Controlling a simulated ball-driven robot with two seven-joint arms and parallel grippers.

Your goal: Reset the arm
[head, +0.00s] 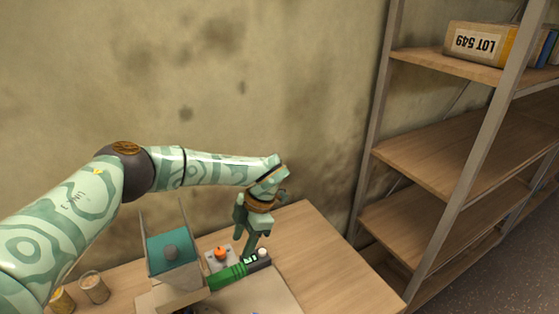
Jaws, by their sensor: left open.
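My left arm (215,168) reaches in from the left across the table, with its elbow raised. My left gripper (245,244) points down and is open, above or beside a green and black device (228,277) with a white end. I cannot tell whether the fingers touch it. A grey panel with an orange-red knob (220,253) sits just left of the gripper. My right gripper is not in view.
A teal-lined open box (172,250) stands on the wooden table (318,262), left of the panel. Two small jars (94,287) stand at the front left. The table's right part is clear. A shelf unit (455,150) holding a LOT 549 box (480,44) stands at right.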

